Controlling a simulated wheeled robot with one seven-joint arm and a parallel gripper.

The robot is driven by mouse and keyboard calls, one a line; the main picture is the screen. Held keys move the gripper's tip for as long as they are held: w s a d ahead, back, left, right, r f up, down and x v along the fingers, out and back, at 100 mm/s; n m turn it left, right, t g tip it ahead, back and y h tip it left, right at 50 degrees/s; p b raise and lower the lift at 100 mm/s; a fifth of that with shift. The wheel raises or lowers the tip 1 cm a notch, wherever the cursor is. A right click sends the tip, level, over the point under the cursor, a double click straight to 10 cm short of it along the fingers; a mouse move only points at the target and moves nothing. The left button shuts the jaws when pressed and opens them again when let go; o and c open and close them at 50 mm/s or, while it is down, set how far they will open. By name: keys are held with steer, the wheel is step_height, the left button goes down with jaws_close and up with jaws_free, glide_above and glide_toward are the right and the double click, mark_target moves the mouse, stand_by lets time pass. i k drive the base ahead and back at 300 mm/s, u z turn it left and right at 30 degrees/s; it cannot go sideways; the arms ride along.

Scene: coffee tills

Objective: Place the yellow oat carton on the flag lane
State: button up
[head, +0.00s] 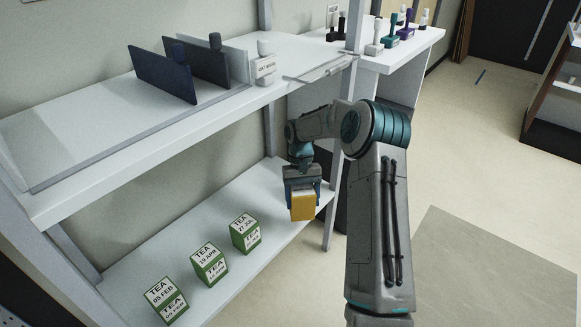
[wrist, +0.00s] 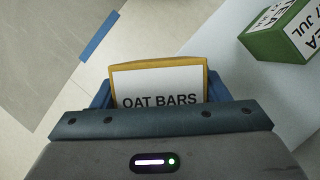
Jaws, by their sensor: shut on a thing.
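The yellow oat carton (head: 302,206) hangs below my gripper (head: 302,188) in the head view, over the right end of the lower shelf. The jaws are shut on it. In the wrist view the carton (wrist: 158,66) sits between the blue fingers with its white "OAT BARS" label showing. I cannot tell for certain which strip is the flag lane.
Several green tea cartons, the nearest to my gripper (head: 245,233) among them, stand in a row on the lower shelf (head: 215,305). A shelf post (head: 333,205) rises just right of my gripper. The upper shelf's left part is clear.

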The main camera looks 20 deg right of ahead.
mark_target(281, 61)
steer(key=k, duration=1)
steer(key=z, duration=2.05)
steer(key=i, duration=1.45)
steer(key=u, duration=3.2)
